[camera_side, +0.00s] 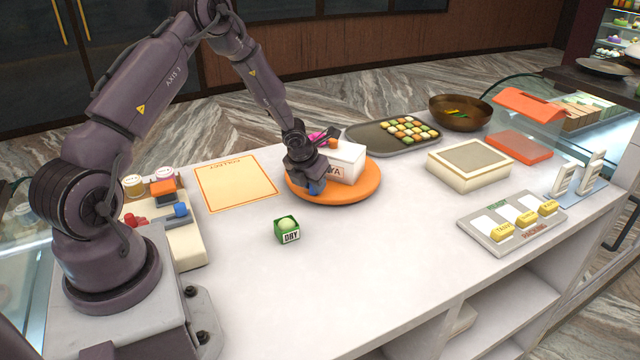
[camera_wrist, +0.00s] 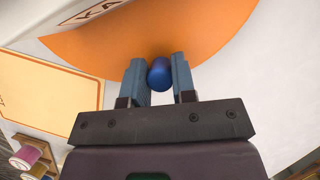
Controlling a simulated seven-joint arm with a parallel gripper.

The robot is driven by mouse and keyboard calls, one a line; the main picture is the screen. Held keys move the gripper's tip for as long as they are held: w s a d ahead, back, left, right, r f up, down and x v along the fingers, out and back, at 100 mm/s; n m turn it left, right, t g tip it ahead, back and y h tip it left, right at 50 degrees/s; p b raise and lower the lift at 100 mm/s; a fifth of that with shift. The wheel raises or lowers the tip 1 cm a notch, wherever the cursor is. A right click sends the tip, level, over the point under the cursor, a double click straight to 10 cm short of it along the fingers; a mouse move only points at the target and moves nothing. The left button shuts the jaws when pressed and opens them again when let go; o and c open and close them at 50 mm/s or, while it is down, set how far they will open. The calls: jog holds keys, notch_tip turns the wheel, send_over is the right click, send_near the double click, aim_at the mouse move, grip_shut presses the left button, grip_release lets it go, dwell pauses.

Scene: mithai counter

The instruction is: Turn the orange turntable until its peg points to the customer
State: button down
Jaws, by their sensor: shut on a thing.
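The orange turntable (camera_side: 362,188) is a round disc on the white counter, right of my arm. It also shows in the wrist view (camera_wrist: 215,30). A white box (camera_side: 348,160) with dark lettering on its front sits on it. A blue peg (camera_wrist: 160,74) stands near the turntable's edge, and it also shows in the side view (camera_side: 317,187), on the edge toward the front of the counter. My gripper (camera_wrist: 159,82) is shut on the peg, with one finger on each side of it. In the side view, my gripper (camera_side: 305,178) partly hides the box and the peg.
A green box (camera_side: 288,236) marked DRY stands in front of the turntable. An orange-bordered mat (camera_side: 237,186) lies to its left. A tray of sweets (camera_side: 372,140) and a brown bowl (camera_side: 460,112) are behind. A pale box (camera_side: 468,164) stands right. The front middle counter is clear.

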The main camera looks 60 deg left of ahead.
jog(key=shift+s+a+m+h, duration=0.2)
jog(key=shift+s+a+m, duration=0.1)
jog(key=shift+a+m, duration=0.3)
jog(key=shift+s+a+m+h, duration=0.2)
jog(key=shift+s+a+m, duration=0.1)
jog(key=shift+a+m, duration=0.25)
jog(key=shift+s+a+m+t+h, duration=0.15)
jog(key=shift+a+m, duration=0.2)
jog(key=shift+m, duration=0.15)
jog(key=shift+s+a+m+t+h, duration=0.1)
jog(key=shift+a+m+t+h, duration=0.05)
jog(key=shift+a+m, duration=0.25)
jog(key=c, duration=0.9)
grip_release()
jog(key=shift+c, duration=0.2)
